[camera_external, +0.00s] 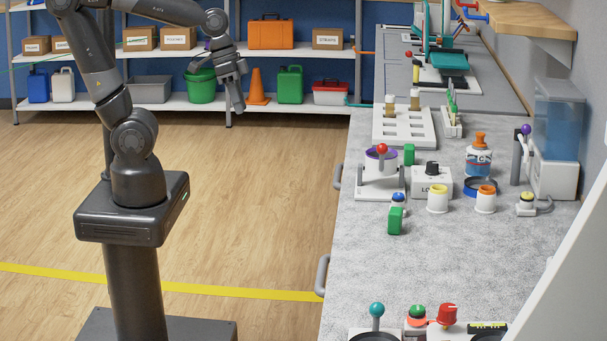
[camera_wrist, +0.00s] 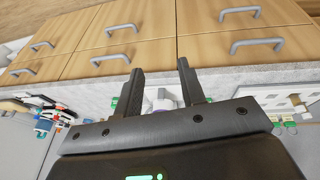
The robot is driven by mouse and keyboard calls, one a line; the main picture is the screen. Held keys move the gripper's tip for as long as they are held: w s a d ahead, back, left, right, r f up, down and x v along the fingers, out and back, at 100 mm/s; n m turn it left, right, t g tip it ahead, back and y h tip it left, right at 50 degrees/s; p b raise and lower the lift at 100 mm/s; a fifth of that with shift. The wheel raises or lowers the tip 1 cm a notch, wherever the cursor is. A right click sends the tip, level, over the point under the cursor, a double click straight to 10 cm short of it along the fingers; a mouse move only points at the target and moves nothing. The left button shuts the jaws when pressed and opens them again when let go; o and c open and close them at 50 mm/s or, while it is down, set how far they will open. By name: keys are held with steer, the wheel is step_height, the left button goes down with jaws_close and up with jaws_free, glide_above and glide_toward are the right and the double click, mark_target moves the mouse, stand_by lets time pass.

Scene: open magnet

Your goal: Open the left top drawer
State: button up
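The drawer fronts are pale wood with grey bar handles and fill the upper part of the wrist view, where the counter edge lies below them. The row along the counter edge has a right handle (camera_wrist: 258,45), a middle handle (camera_wrist: 110,59) and a left handle (camera_wrist: 22,72). All these drawers look shut. Which one is the left top drawer I cannot tell for sure. My gripper (camera_wrist: 160,66) is open and empty, its fingers pointing toward the drawer fronts, apart from any handle. In the external view my gripper (camera_external: 234,88) hangs left of the counter, before the shelves.
The grey counter (camera_external: 440,260) holds cups, a green block (camera_external: 395,220) and other small items. Two handles (camera_external: 337,177) (camera_external: 322,275) stick out from its left side. A shelf with bins and boxes (camera_external: 180,103) stands at the back. The wood floor between is clear.

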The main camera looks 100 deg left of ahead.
steer(key=shift+o, duration=0.3)
steer(key=w+a+f+n+g+h, duration=0.1)
steer(key=w+a+f+n+h, duration=0.1)
steer(key=w+a+f+h, duration=0.2)
steer(key=w+a+f, duration=0.1)
steer(key=w+f, duration=0.2)
steer(key=w, duration=0.1)
steer(key=shift+f+n, duration=0.15)
steer(key=shift+n, duration=0.15)
steer(key=n+t, duration=1.1)
steer(key=t, duration=0.1)
glide_toward(338, 176)
steer(key=a+f, duration=0.1)
steer(key=a, duration=0.2)
steer(key=shift+h, duration=0.4)
steer(key=x, duration=0.9)
steer(key=shift+w+d+f, duration=0.1)
steer(key=shift+w+f, duration=0.15)
steer(key=shift+w, duration=0.1)
jaws_close()
